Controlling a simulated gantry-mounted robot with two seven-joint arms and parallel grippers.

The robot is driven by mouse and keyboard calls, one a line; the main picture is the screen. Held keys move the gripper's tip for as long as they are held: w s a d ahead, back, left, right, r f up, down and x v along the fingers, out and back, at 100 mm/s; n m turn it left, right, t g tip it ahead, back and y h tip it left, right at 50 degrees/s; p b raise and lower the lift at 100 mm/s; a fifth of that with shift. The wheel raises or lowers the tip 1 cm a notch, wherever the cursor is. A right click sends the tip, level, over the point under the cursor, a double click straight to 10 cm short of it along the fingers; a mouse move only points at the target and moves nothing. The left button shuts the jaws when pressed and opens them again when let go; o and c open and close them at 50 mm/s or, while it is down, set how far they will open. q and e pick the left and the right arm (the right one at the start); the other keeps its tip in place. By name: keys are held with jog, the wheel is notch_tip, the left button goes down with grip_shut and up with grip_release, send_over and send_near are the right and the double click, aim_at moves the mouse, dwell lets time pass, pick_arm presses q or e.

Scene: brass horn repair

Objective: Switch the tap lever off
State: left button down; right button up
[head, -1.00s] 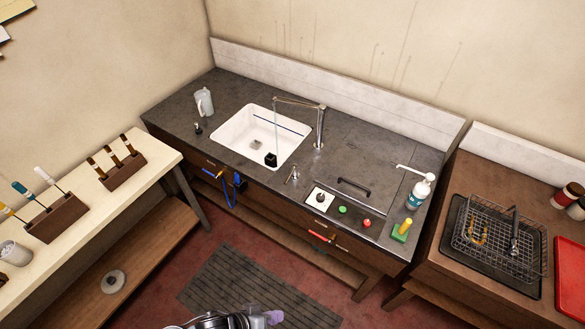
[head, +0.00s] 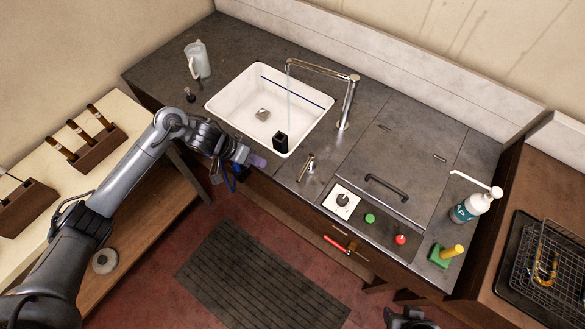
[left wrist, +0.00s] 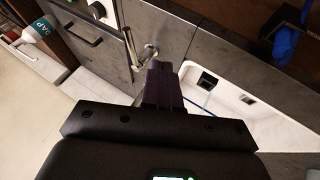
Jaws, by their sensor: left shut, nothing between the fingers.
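The tap lever (head: 308,163) is a small metal handle standing on the dark counter in front of the sink's right side; it also shows in the left wrist view (left wrist: 131,48). The chrome tap (head: 347,104) arches over the white sink (head: 228,103), and a thin stream of water falls from its spout. My left gripper (head: 257,160) has purple fingertips, is shut and empty, and is at the counter's front edge, left of the lever and apart from it. In the left wrist view its fingers (left wrist: 162,80) point toward the lever's base. My right gripper (head: 408,318) is partly cut off at the bottom edge.
A black block (head: 281,142) is in the sink's front corner. A jug (head: 197,60) stands left of the sink. Right of the lever are a dial plate (head: 342,202), green and red buttons, a black handle (head: 387,188) and a soap bottle (head: 473,206).

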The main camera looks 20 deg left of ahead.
aim_at(304, 169)
pick_arm(q)
jog(key=shift+w+r, duration=0.55)
jog(key=shift+w+f, duration=0.1)
jog(key=shift+f, duration=0.05)
jog(key=x, duration=1)
jog(key=shift+w+b, duration=0.15)
jog(key=shift+b, duration=0.25)
jog(key=shift+d+r+p, duration=0.15)
jog(key=shift+d+p, duration=0.05)
jog(key=shift+d, duration=0.35)
jog(key=shift+d+r+p, duration=0.15)
jog(key=shift+d, duration=0.45)
jog(key=shift+s+d, duration=0.3)
jog(key=shift+d, duration=0.45)
